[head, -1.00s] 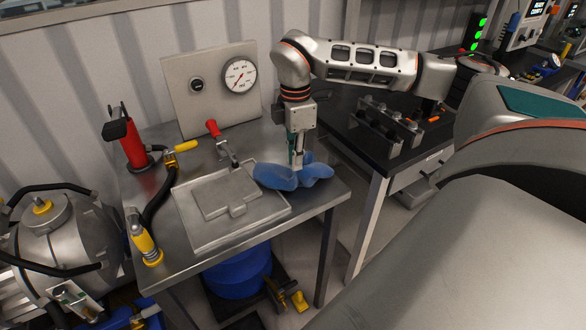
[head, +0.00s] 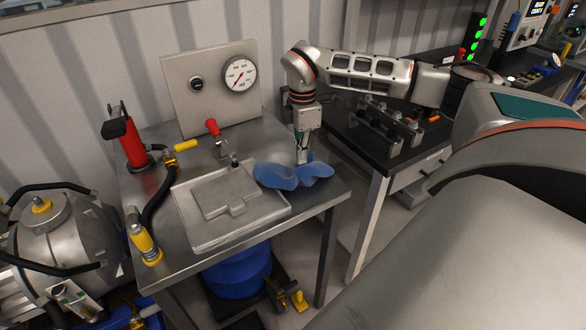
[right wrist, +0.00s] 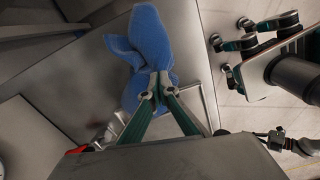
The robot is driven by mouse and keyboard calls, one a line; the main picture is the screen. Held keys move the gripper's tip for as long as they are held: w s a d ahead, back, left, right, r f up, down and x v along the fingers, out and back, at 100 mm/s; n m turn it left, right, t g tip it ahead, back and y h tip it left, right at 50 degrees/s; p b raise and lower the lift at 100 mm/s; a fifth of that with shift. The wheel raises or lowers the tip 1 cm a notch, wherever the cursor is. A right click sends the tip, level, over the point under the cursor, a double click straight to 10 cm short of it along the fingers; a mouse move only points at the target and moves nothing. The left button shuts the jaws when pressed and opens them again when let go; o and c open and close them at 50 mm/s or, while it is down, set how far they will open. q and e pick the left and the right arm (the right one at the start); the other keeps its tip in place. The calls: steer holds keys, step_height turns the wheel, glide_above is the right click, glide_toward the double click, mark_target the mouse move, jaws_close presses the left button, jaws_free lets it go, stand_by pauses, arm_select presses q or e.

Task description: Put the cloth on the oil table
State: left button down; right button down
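The blue cloth (head: 277,176) lies crumpled on the metal table (head: 318,193), which carries a pressure gauge panel. Its left lobe reaches the right edge of the grey tray. My right gripper (head: 302,160) points down at the back of the cloth, between its two lobes. In the right wrist view the cloth (right wrist: 148,40) bunches at the fingertips (right wrist: 157,84). The fingers are close together with cloth pinched between them. My left gripper is not in view.
The shallow grey tray (head: 205,240) fills the table's front middle. A red cylinder (head: 133,148) and yellow-handled hose (head: 146,246) stand on the left. The gauge panel (head: 213,88) rises behind. A dark workbench (head: 372,150) stands to the right. Free table surface lies right of the cloth.

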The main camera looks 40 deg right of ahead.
steer(key=shift+f, duration=0.1)
steer(key=shift+f+b, duration=1.8)
steer(key=shift+f, duration=1.25)
step_height(320, 180, up, 5)
steer(key=p, duration=0.4)
steer(key=shift+f, duration=0.2)
step_height(320, 180, up, 5)
steer(key=shift+f, duration=0.2)
